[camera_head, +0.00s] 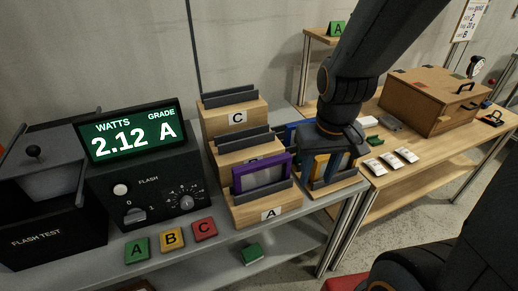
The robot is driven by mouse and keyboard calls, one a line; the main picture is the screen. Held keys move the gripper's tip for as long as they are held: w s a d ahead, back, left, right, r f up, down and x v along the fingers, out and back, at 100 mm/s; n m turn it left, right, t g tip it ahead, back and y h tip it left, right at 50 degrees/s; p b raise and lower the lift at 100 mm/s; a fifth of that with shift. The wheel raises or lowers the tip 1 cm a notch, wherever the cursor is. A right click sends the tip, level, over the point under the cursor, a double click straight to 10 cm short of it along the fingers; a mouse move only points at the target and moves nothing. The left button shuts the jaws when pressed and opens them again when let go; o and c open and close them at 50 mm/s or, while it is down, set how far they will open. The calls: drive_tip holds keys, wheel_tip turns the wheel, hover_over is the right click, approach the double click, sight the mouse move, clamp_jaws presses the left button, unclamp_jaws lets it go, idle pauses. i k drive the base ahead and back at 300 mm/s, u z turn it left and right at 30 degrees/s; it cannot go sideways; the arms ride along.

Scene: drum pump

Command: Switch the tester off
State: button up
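The flash tester (145,195) is a dark box at the left. Its display (130,131) is lit green and reads "2.12 A" under WATTS and GRADE. On its front are a rotary switch (135,214) marked 0 and I, a pale round button (121,189) and a dial (187,201). The setting of the switch is too small to tell. My gripper (328,165) is at the end of the dark arm, well to the right of the tester, low over a rack with blue and yellow parts. Its fingers are not clear, so I cannot tell whether it holds anything.
A stepped wooden rack (270,213) stands between tester and gripper; a purple-framed panel (262,174) sits in slot A. Green, yellow and red tags (171,239) lie before the tester. A second table holds a wooden box (430,102) and several white cards.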

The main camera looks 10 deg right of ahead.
sight(135, 215)
drive_tip(key=u, duration=1.35)
drive_tip(key=k, duration=0.5)
drive_tip(key=u, duration=0.25)
drive_tip(key=i, duration=0.65)
drive_tip(key=z, duration=0.4)
